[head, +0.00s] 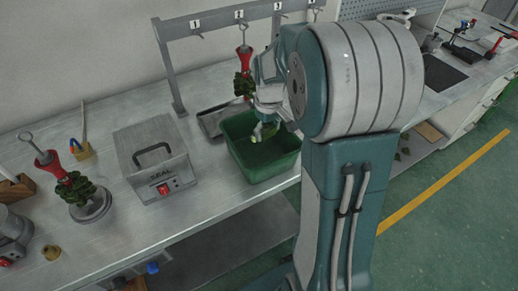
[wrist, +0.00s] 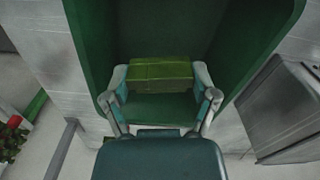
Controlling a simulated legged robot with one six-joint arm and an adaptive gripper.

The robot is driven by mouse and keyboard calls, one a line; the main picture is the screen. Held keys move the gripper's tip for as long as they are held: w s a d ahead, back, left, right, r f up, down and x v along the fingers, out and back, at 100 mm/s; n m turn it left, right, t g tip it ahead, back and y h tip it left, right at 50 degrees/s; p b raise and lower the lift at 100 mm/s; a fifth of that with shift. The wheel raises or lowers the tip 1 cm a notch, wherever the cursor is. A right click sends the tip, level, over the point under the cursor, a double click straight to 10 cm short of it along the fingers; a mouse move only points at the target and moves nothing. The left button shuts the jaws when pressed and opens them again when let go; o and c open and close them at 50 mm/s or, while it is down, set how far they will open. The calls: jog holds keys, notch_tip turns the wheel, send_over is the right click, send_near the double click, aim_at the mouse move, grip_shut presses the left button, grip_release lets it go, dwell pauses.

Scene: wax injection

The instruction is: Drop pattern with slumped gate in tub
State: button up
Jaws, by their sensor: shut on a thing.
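A green wax pattern (wrist: 160,75) is held between the two fingertips of my gripper (wrist: 160,88), which is shut on it. In the head view the pattern (head: 257,133) shows as a small yellow-green bit under my gripper (head: 266,129). My gripper points down into the green tub (head: 268,172), which stands on the bench. In the wrist view the tub's green walls (wrist: 258,40) rise around the pattern. Whether the pattern touches the tub's floor I cannot tell. The slumped gate cannot be made out.
A grey tray (head: 211,121) lies left of the tub. Left of that stands a handled metal box (head: 155,160). A red-topped green wax tree (head: 244,75) hangs behind the tub from a numbered rack (head: 180,32). Another wax tree (head: 73,186) stands at the far left.

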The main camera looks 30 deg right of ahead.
jog(key=shift+f, duration=0.2)
jog(key=o, duration=0.9)
jog(key=shift+c, duration=0.2)
notch_tip(320, 180, up, 12)
